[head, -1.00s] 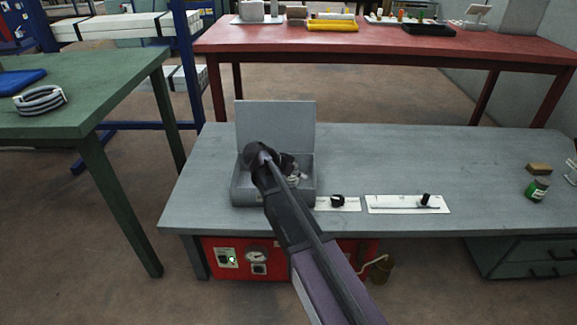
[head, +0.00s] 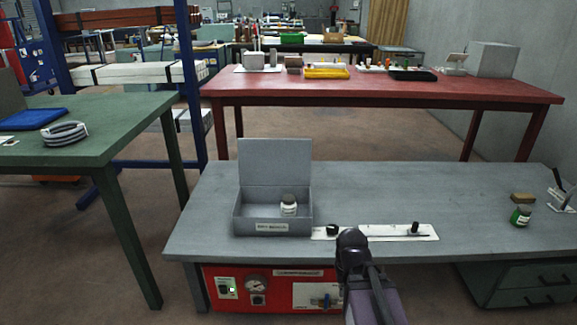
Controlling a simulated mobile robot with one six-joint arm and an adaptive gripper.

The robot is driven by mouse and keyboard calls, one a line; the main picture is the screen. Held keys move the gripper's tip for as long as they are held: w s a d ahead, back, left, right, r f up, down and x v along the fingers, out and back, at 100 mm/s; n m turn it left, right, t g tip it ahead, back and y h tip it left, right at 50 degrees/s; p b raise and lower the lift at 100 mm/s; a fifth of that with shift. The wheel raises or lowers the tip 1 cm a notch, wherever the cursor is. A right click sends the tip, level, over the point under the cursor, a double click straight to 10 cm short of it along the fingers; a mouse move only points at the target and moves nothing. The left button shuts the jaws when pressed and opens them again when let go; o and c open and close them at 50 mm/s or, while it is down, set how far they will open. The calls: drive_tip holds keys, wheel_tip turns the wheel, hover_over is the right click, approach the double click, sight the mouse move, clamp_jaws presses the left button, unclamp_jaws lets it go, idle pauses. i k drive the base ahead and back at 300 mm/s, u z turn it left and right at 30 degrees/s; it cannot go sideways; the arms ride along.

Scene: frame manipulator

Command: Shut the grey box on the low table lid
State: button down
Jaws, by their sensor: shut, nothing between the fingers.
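The grey box (head: 272,227) stands at the left of the low grey table (head: 430,190). Its lid (head: 275,163) stands raised at the back, so the box is open. A small jar (head: 289,208) with a dark cap and pale label stands inside, towards the right. My gripper (head: 350,238) is at the table's front edge, to the right of the box and apart from it. It is shut and empty; its fingertips are mostly hidden behind its own body.
A white strip with a dark knob (head: 332,230) and a slider panel (head: 395,233) lie right of the box. A green jar (head: 521,215) and brown block (head: 523,198) sit at the right. Green (head: 110,125) and red (head: 380,93) tables stand beyond. The table's middle is clear.

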sight(262, 161)
drive_tip(key=k, duration=0.65)
drive_tip(key=u, duration=0.35)
drive_tip(key=i, duration=1.55)
drive_tip(key=z, duration=0.4)
